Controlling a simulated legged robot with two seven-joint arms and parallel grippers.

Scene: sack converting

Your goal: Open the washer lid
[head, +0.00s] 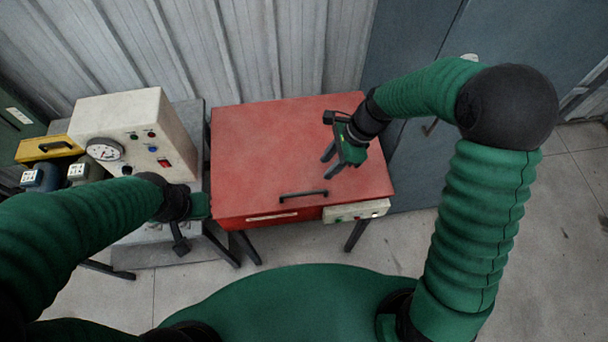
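The washer is a red box on dark legs, and its flat red lid (265,140) lies closed on top. A black bar handle (303,195) sits near the lid's front edge. My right gripper (332,160) is above the right part of the lid, behind and to the right of the handle. Its two dark fingers are apart with nothing between them. I cannot tell its exact height over the lid.
A white control panel (357,211) with buttons is on the washer's front right. A cream box (135,130) with a gauge stands on a grey table to the left, beside a yellow case (43,149). A corrugated wall (240,50) is behind. Floor at right is clear.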

